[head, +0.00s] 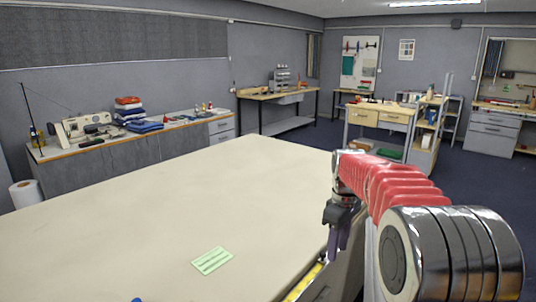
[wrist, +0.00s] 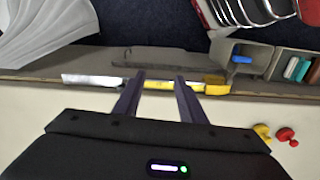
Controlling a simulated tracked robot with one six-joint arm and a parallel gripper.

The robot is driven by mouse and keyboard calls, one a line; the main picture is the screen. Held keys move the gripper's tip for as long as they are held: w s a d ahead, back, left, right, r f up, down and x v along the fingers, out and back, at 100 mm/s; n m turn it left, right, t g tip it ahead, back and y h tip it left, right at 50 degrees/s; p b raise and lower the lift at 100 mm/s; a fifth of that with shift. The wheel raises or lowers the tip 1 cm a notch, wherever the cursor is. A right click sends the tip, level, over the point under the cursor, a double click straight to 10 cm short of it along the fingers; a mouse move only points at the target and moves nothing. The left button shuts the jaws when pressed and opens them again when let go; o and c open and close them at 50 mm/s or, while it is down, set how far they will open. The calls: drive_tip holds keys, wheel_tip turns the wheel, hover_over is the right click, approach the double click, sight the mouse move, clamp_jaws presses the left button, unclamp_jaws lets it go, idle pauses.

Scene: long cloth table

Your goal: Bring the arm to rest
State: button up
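My gripper (head: 331,256) hangs fingers-down at the right edge of the long cream table (head: 150,215) in the head view. My red-sleeved arm is bent above it. In the wrist view my gripper (wrist: 160,79) shows two dark fingers spread apart with nothing held between them. A yellow and white strip (wrist: 155,84) along the table edge shows behind the fingertips. I cannot tell from these views how high the fingertips are over it.
A green card (head: 212,261) lies on the table, otherwise mostly clear. In the wrist view, small yellow (wrist: 262,131) and red (wrist: 287,135) pieces lie right of the gripper. A grey bin (wrist: 240,58) holds something blue. A sewing bench (head: 130,135) stands along the left wall.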

drive_tip(key=s+a+r+m+t, duration=0.2)
drive_tip(key=s+m, duration=0.2)
drive_tip(key=s, duration=1.2)
drive_tip(key=s+a+r+m+t, duration=0.2)
drive_tip(key=s+m, duration=0.3)
drive_tip(key=s, duration=1.2)
drive_tip(key=shift+t, duration=0.7)
drive_tip(key=shift+s, duration=0.1)
idle(0.9)
